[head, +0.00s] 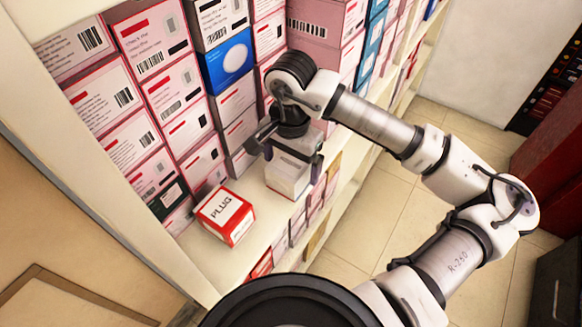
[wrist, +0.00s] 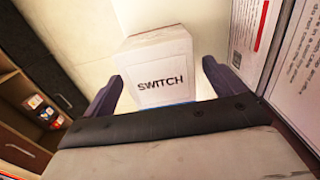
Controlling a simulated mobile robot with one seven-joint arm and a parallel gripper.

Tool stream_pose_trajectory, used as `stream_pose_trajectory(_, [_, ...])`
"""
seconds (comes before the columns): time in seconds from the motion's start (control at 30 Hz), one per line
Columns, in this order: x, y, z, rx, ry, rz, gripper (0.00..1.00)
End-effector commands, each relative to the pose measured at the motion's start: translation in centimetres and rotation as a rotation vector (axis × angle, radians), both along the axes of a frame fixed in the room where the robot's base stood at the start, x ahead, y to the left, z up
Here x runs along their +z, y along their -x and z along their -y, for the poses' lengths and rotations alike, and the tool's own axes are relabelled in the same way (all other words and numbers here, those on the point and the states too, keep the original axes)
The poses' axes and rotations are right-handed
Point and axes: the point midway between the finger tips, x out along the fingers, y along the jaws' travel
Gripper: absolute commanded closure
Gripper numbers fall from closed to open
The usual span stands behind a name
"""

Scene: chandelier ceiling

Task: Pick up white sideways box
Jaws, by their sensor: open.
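The white box (head: 288,172) stands near the front edge of the shelf in the head view, directly under my gripper (head: 284,158). In the wrist view the white box (wrist: 158,72) shows a face marked SWITCH and lies between the two dark fingers of my gripper (wrist: 160,88). The fingers are spread, one on each side of the box. A small gap shows beside each finger in the wrist view. Part of the box top is hidden by my gripper in the head view.
A red and white box marked PLUG (head: 226,215) sits on the same shelf (head: 215,262) to the left. Stacked boxes (head: 165,90) fill the back of the shelf, close behind my gripper. More boxes (head: 300,220) stand on a level below. Tiled floor (head: 385,205) lies right of the shelf.

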Motion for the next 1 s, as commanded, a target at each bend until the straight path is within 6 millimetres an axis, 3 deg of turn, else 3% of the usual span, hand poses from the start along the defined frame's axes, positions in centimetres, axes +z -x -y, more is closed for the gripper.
stream_pose_trajectory(0.2, [-2.4, 0.0, 0.0, 0.0, 0.0, -0.001, 0.06])
stream_pose_trajectory(0.47, [-2.7, -0.1, 0.0, 0.0, 0.0, 0.0, 0.06])
stream_pose_trajectory(0.83, [-2.6, -0.1, 0.0, 0.0, 0.0, 0.0, 0.55])
stream_pose_trajectory(1.0, [-2.6, -0.1, 0.0, 0.0, 0.0, 0.0, 0.57])
